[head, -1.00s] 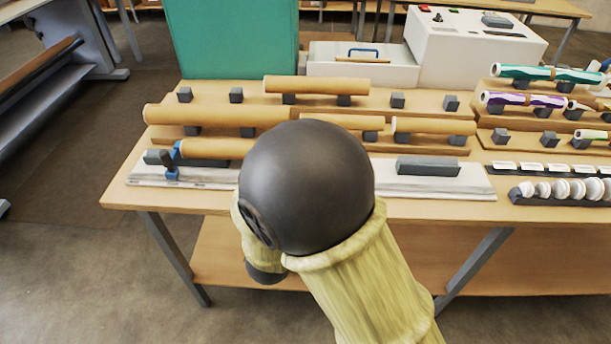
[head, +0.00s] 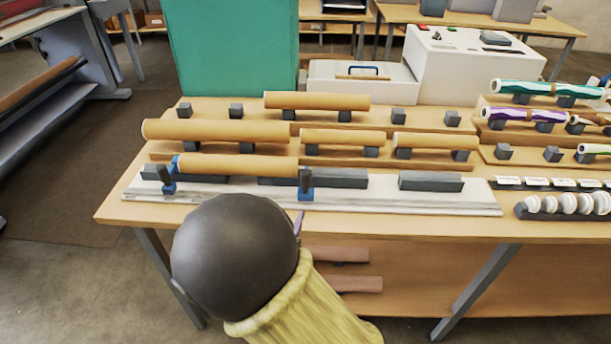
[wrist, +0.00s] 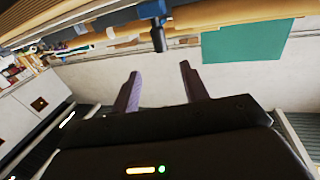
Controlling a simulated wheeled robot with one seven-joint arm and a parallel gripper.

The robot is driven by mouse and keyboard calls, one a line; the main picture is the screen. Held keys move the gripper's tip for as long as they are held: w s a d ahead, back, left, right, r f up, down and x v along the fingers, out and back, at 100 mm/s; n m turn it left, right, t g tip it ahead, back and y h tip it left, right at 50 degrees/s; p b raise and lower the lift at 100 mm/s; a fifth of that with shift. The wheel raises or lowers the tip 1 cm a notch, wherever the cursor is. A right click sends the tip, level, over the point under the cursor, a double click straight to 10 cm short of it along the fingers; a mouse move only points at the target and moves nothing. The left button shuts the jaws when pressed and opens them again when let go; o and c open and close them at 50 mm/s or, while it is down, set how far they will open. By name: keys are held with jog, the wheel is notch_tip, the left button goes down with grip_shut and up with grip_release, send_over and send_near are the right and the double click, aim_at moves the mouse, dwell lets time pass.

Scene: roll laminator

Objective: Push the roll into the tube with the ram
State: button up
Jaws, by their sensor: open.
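A brown cardboard tube (head: 240,165) lies along the white rail base (head: 400,203) at the front of the bench. A blue slide with a dark upright handle (head: 305,184) stands at its right end. A similar blue slide (head: 168,181) stands at its left end. I cannot tell which slide is the ram, and no roll shows at the tube ends. My gripper (wrist: 159,70) is open and empty in the wrist view, its purple fingers apart. A dark handle (wrist: 158,38) hangs beyond the fingertips, not between them. In the head view my arm hides most of the gripper.
Grey blocks (head: 430,181) sit on the rail base. More cardboard tubes (head: 215,130) rest on stepped racks behind it. Patterned rolls (head: 525,88) and white discs (head: 565,203) are at the right. A white machine (head: 470,55) and a green panel (head: 232,45) stand behind. Floor is clear at left.

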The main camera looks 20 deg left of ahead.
aim_at(304, 180)
jog(key=w, duration=0.7)
jog(key=w+p, duration=0.1)
jog(key=w, duration=0.6)
jog(key=shift+d+p, duration=0.2)
jog(key=shift+p, duration=0.1)
grip_shut()
